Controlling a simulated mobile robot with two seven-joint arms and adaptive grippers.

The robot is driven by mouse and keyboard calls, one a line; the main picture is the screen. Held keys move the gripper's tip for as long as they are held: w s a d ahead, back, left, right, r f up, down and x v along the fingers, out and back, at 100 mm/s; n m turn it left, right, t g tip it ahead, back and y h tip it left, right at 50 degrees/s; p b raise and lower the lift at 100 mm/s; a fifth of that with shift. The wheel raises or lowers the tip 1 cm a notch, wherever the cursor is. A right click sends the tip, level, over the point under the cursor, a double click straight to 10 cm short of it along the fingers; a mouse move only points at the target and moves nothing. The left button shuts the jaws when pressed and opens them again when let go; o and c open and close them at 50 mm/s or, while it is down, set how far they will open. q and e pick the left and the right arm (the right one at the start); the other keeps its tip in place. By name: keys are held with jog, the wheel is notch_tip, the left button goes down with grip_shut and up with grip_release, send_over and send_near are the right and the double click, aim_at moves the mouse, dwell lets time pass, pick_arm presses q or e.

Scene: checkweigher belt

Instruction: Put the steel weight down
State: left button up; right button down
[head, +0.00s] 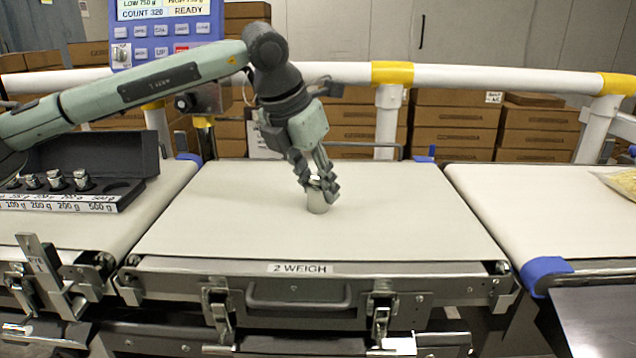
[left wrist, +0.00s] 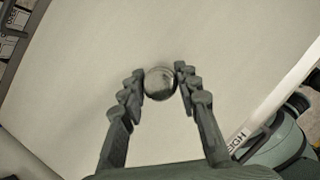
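The steel weight (head: 318,203) is a small shiny cylinder at the middle of the weigh belt (head: 230,215). It looks upright, with its base at or very close to the belt; I cannot tell whether it touches. My left gripper (head: 318,184) points down from above, its two fingers around the upper part of the weight. In the left wrist view the weight's round top (left wrist: 160,83) sits between the fingertips (left wrist: 160,70), which look pressed against both sides. My right gripper is in neither view.
An open black weight case (head: 140,190) with several weights stands on the left belt. A white rail (head: 480,78) and a blue display panel (head: 165,35) stand behind. The weigh belt around the weight is clear.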

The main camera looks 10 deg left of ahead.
pick_arm(q)
jog(key=o, duration=0.4)
jog(key=shift+o, duration=0.2)
jog(key=shift+r, duration=0.15)
jog(key=shift+v, duration=0.8)
jog(key=v, duration=1)
jog(key=shift+r, duration=0.2)
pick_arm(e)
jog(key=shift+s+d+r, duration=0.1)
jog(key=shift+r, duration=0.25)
pick_arm(q)
jog(key=shift+s, duration=0.15)
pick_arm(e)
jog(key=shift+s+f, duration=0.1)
